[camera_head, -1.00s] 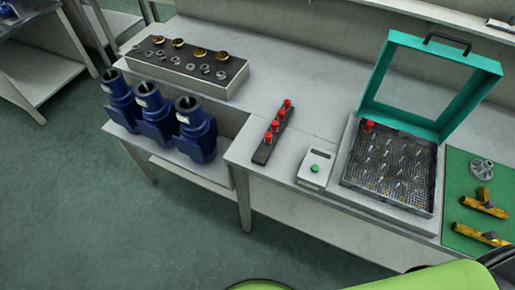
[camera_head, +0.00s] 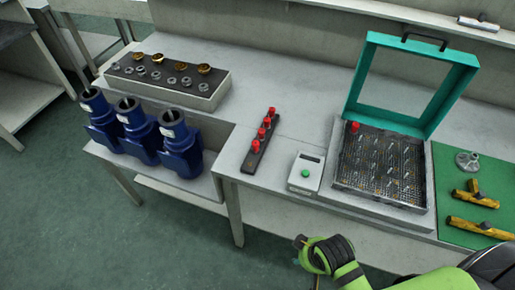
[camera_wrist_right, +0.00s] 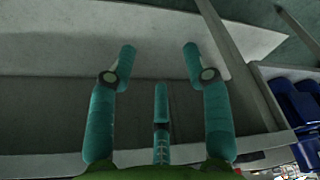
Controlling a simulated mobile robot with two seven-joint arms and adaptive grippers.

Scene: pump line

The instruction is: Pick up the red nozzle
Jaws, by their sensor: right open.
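Several small red nozzles (camera_head: 266,122) stand in a row on a narrow black rack (camera_head: 248,161) on the bench. Another small red piece (camera_head: 355,127) sits at the back left corner of the mesh tray (camera_head: 385,167) in the teal-framed box. My right gripper (camera_head: 306,258) is in front of the bench edge, below the rack and to its right, apart from every nozzle. In the right wrist view its teal fingers (camera_wrist_right: 159,60) are spread with nothing between them. My left gripper is out of view.
A white box with a green button (camera_head: 306,172) stands between rack and tray. The teal lid (camera_head: 362,70) is raised. Blue pump bodies (camera_head: 137,130) stand on a lower shelf at left. A block with brass and steel parts (camera_head: 205,88) is behind. Yellow fittings (camera_head: 474,196) lie on a green mat.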

